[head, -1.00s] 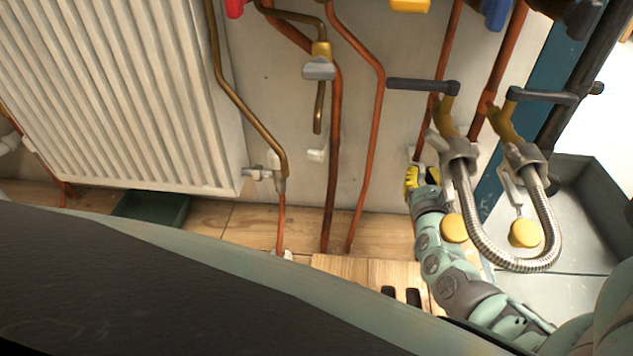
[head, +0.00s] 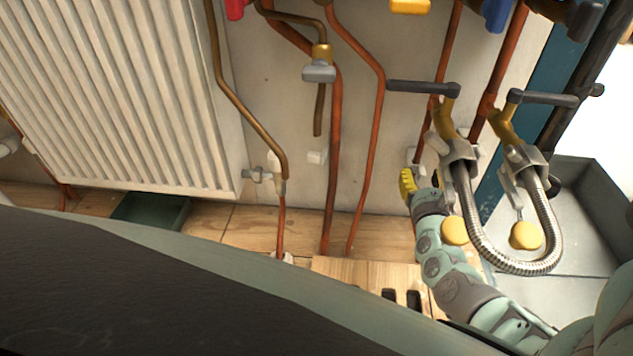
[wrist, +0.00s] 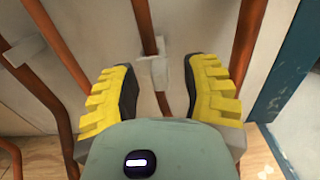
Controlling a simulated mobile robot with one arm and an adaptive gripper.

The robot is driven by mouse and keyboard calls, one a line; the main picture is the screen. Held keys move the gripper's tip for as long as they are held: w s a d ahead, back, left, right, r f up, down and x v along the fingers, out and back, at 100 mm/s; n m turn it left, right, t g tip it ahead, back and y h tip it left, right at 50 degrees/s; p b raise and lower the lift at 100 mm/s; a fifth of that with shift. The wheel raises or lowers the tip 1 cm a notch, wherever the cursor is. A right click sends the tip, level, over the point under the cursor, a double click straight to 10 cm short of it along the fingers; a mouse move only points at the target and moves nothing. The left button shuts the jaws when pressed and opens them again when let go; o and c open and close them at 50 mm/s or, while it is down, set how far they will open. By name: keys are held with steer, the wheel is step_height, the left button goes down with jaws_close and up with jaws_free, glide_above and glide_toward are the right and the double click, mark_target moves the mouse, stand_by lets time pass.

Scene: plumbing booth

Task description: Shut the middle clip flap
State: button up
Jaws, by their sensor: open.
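In the wrist view a white pipe clip (wrist: 153,74) sits on a copper pipe on the wall, between and beyond the fingertips of my gripper (wrist: 162,78). A pale upright piece stands at the clip's right side. It looks like its flap standing open, but I cannot be sure. My gripper has yellow ribbed fingers spread apart, with nothing between them. In the head view my gripper (head: 421,182) is low by the wall at the right pipes, just below a small white clip (head: 415,156). The gripper partly hides that area.
A braided hose (head: 484,246) loops right of my arm, with yellow discs (head: 525,235) hanging nearby. Black-handled valves (head: 424,86) sit above. A radiator (head: 120,90) fills the left.

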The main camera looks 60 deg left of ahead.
steer(key=v, duration=0.7)
steer(key=shift+d, duration=0.2)
stand_by(0.4)
